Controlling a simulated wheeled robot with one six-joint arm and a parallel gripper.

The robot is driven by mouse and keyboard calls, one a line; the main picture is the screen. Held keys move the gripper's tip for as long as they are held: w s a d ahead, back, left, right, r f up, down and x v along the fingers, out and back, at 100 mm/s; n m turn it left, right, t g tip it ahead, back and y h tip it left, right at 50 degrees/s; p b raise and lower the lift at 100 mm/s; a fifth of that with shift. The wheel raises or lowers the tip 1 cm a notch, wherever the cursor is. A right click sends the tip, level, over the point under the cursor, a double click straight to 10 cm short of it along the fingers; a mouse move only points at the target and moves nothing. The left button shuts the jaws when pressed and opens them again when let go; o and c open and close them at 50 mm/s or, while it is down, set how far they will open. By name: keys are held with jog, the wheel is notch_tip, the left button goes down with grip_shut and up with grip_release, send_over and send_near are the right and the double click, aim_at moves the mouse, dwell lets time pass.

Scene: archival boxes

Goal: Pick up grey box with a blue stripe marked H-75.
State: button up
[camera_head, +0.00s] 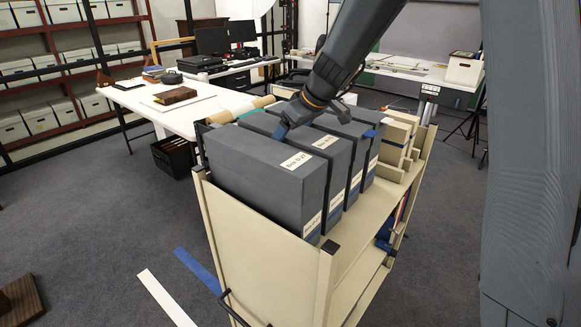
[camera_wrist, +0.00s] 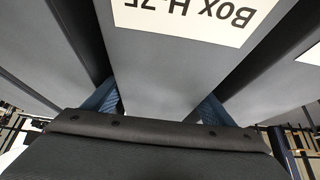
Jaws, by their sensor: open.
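The grey box marked H-75 (camera_wrist: 165,65) fills the middle of the wrist view, its white label upside down at the top. My gripper (camera_wrist: 158,105) is open, with one blue finger on each side of this box, by the gaps to its neighbours. I cannot tell whether the fingers touch it. In the head view my gripper (camera_head: 284,128) points down over the second grey box (camera_head: 310,145) in the row, which appears to be this box. Its label is too small to read there. No blue stripe shows in the wrist view.
The grey boxes stand upright, closely spaced, on a cream cart (camera_head: 270,262). The nearest grey box (camera_head: 255,165) is in front of the gripper; other grey boxes (camera_head: 345,123) stand behind. Smaller cream boxes (camera_head: 397,140) are at the cart's right. A white table (camera_head: 150,105) stands left.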

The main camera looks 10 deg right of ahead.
jog(key=shift+w+a+f, duration=0.25)
jog(key=shift+f, duration=0.3)
jog(key=shift+c, duration=0.3)
jog(key=c, duration=1.5)
jog(key=shift+r, duration=0.1)
jog(key=shift+c, duration=0.9)
